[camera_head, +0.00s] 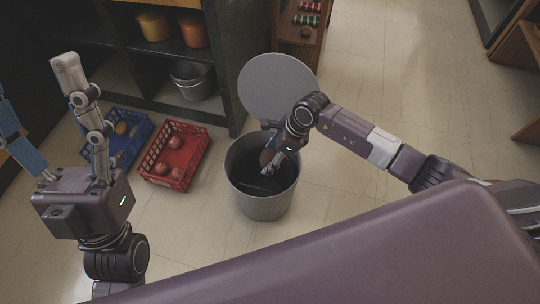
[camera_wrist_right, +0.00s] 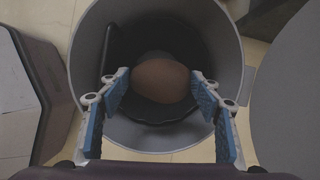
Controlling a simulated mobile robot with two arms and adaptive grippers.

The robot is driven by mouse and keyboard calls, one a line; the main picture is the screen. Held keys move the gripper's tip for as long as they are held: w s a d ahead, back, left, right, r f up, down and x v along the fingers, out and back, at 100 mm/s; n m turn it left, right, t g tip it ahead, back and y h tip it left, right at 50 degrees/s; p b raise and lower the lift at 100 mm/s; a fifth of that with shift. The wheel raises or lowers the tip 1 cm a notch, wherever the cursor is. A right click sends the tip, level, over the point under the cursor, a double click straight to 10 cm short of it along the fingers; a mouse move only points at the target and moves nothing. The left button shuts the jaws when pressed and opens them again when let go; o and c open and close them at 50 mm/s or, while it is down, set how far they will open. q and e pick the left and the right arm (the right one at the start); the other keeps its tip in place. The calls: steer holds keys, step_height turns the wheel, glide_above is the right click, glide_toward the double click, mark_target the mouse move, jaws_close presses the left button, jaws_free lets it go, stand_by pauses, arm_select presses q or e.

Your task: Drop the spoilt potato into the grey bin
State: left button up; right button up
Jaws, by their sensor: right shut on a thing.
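The spoilt potato (camera_wrist_right: 161,81) is brown and held between the blue-padded fingertips of my right gripper (camera_wrist_right: 160,84). In the head view my right gripper (camera_head: 268,164) is over the mouth of the grey bin (camera_head: 262,206), with the potato (camera_head: 266,157) at its tips. The bin stands on the floor with its round lid (camera_head: 277,86) raised at the back. In the right wrist view the bin's rim (camera_wrist_right: 84,62) surrounds the potato, with the dark inside behind it. My left gripper (camera_head: 34,90) is raised at the left, fingers spread wide and empty.
A red crate (camera_head: 160,182) with several reddish round items stands left of the bin. A blue crate (camera_head: 130,155) with an orange item is beside it. A dark shelf (camera_head: 185,45) holds pots and a grey bucket (camera_head: 192,84) behind. Floor right of the bin is clear.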

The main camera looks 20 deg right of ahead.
stand_by(0.3)
steer(key=o, duration=1.3)
steer(key=v, duration=1.2)
